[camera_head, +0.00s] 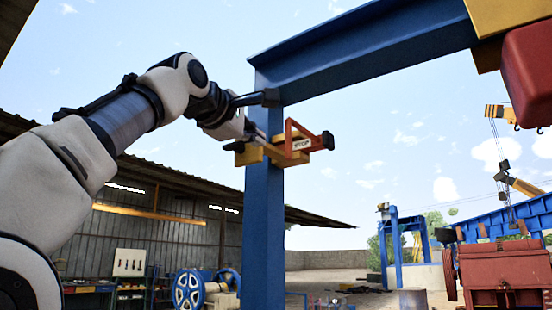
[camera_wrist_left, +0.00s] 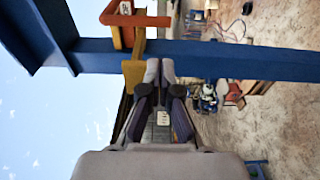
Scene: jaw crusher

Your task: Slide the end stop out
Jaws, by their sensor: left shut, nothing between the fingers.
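The end stop (camera_head: 298,147) is an orange-red bracket with a STOP label and a dark round end, on yellow pieces at the blue post. The yellow piece (camera_head: 250,154) lies across the post's front. In the left wrist view the orange-red part (camera_wrist_left: 138,20) is at the top, with a yellow piece (camera_wrist_left: 134,73) below it. My left gripper (camera_head: 252,130) is at the post, just above the yellow piece. In the left wrist view its fingers (camera_wrist_left: 160,64) are together and empty, close beside the yellow piece. Whether they touch it I cannot tell. My right gripper is out of view.
The blue post (camera_head: 262,220) stands upright and carries a blue beam (camera_head: 365,45) above. A red block (camera_head: 528,75) hangs under the beam's yellow end at upper right. A shed, blue wheels (camera_head: 188,291) and a red machine (camera_head: 500,270) are farther back. Open air lies right of the stop.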

